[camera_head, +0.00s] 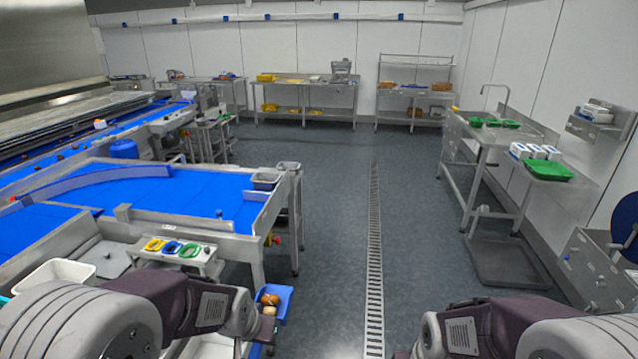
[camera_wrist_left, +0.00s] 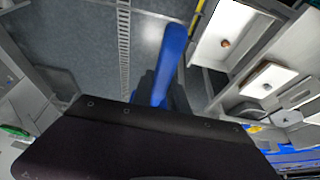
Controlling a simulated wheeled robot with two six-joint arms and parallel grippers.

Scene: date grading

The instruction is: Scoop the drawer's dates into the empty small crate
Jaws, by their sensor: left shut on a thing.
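A blue scoop (camera_head: 284,302) shows in the head view at the end of my left arm, with brown, date-like pieces (camera_head: 269,298) at it. My left gripper (camera_wrist_left: 165,98) is shut on the scoop, which appears in the left wrist view as a narrow blue shape (camera_wrist_left: 172,55). A deep white container (camera_wrist_left: 211,42) lies to its right, with one brown piece (camera_wrist_left: 225,43) inside. I cannot tell whether it is the drawer or the small crate. My right gripper is below the head view; only the arm shows.
A smaller white tray (camera_wrist_left: 284,76) lies beside the container. A white bin (camera_head: 52,268) stands at far left. Yellow, blue and green rings (camera_head: 172,247) lie on a ledge. The drained floor (camera_head: 335,230) is clear.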

